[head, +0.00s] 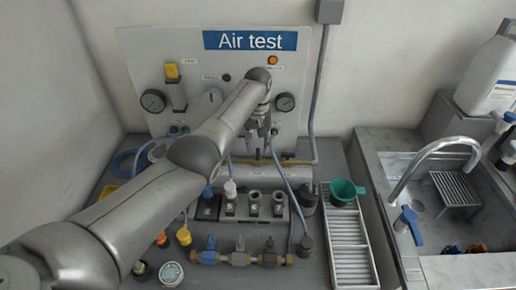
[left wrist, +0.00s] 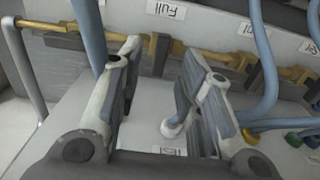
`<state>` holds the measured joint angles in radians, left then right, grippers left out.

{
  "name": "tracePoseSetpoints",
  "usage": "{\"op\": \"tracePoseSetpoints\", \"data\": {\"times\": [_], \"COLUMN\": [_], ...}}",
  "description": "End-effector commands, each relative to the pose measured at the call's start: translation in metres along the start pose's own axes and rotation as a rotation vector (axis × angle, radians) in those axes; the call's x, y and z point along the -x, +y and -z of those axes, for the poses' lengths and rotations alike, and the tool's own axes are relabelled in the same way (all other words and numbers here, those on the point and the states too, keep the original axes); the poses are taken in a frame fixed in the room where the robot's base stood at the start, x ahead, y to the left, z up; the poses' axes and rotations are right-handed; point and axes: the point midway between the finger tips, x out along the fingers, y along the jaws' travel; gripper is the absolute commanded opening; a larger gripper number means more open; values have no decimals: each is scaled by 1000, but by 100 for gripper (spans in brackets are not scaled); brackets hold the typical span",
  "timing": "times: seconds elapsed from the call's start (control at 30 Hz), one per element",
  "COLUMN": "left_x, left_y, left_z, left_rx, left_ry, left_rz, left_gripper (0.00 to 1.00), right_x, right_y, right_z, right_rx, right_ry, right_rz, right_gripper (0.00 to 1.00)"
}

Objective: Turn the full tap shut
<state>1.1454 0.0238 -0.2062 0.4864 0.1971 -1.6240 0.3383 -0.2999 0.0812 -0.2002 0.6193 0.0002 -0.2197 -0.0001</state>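The label "Full" (left wrist: 167,10) shows upside down on the grey panel at the top of the left wrist view. Near it, a dark tap handle (left wrist: 159,58) stands out from a brass pipe (left wrist: 215,56). My left gripper (left wrist: 160,50) is open, its two fingers on either side of this handle; I cannot tell whether they touch it. In the head view my left gripper (head: 258,138) points down in front of the Air test board (head: 215,130), and hides the tap there. The brass pipe (head: 297,162) runs along the board's foot. My right gripper is not in view.
A numbered socket block (head: 254,209), a brass manifold (head: 240,257) and a green cup (head: 345,190) stand on the bench. A sink (head: 400,165) is at right.

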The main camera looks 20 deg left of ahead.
Motion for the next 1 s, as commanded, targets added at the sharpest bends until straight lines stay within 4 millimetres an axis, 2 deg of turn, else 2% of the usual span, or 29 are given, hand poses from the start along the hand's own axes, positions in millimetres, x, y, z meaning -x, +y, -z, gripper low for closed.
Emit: {"op": "tracePoseSetpoints", "data": {"times": [0.03,0.2,0.4,0.6,1.0], "left_x": [15,53,82,90,92], "left_y": [0,0,0,0,0], "left_z": [2,2,1,1,1], "left_rx": [0,1,1,1,0], "left_ry": [8,7,4,2,2], "left_rz": [-3,-3,-2,-1,-1], "left_gripper": [34,34,34,34,34], "right_x": [0,0,0,0,1], "right_y": [0,-1,-1,-1,-1], "right_z": [0,0,0,0,0], "right_rx": [0,0,-1,-1,-1], "right_ry": [0,0,1,1,0], "right_rz": [0,1,1,1,1], "right_gripper": [40,40,40,40,40]}}
